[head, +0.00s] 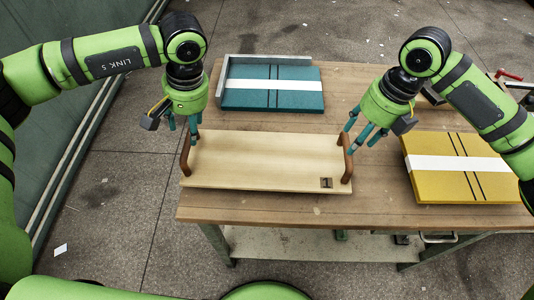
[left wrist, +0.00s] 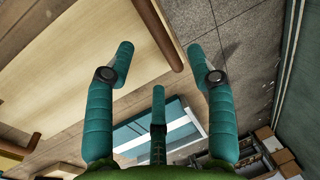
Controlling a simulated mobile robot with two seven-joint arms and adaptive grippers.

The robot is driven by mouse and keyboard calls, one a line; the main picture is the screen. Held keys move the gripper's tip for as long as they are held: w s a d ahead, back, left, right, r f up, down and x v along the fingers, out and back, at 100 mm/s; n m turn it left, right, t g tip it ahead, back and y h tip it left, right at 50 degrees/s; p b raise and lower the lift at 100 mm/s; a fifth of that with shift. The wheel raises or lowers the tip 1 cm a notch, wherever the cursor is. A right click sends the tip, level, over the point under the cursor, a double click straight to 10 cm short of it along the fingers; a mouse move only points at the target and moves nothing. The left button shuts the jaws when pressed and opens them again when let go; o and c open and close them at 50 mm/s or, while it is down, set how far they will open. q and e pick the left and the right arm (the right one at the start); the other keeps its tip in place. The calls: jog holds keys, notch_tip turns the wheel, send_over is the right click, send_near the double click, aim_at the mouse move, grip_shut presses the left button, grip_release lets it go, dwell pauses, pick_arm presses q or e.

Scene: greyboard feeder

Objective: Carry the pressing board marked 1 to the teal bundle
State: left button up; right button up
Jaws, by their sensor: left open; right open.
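The pressing board (head: 255,163) is a pale wooden board lying on the workbench, with a dark 1 mark (head: 326,183) at its front right. A brown handle stands at each end, the left handle (head: 186,160) and the right handle (head: 347,160). My left gripper (head: 187,138) is open just above the left handle. In the left wrist view this handle (left wrist: 158,28) shows between and beyond the spread fingers (left wrist: 160,65). My right gripper (head: 359,138) is open close to the right handle; contact is unclear. The teal bundle (head: 300,90), with a white band, lies behind the board.
A grey metal angle fence (head: 222,82) borders the teal bundle at its left and back. A yellow bundle (head: 425,183) with a white band lies at the right. Red-handled tools (head: 509,75) are at the back right. Bare bench (head: 345,85) lies right of the teal bundle.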

aim_at(345, 153)
jog(key=shift+w+f, duration=0.1)
jog(key=shift+f, duration=0.3)
pick_arm(q)
jog(key=f, duration=0.2)
jog(key=a+f, duration=0.1)
jog(key=f, duration=0.4)
jog(key=shift+w+a+f, duration=0.1)
jog(key=shift+w+a, duration=0.05)
jog(key=shift+w, duration=0.05)
pick_arm(e)
jog(key=f, duration=0.3)
jog(key=a+f, duration=0.1)
jog(key=f, duration=0.2)
jog(key=shift+w+a+f, duration=0.1)
jog(key=shift+a+f, duration=0.1)
pick_arm(q)
grip_shut()
pick_arm(e)
grip_shut()
jog(key=shift+r, duration=0.1)
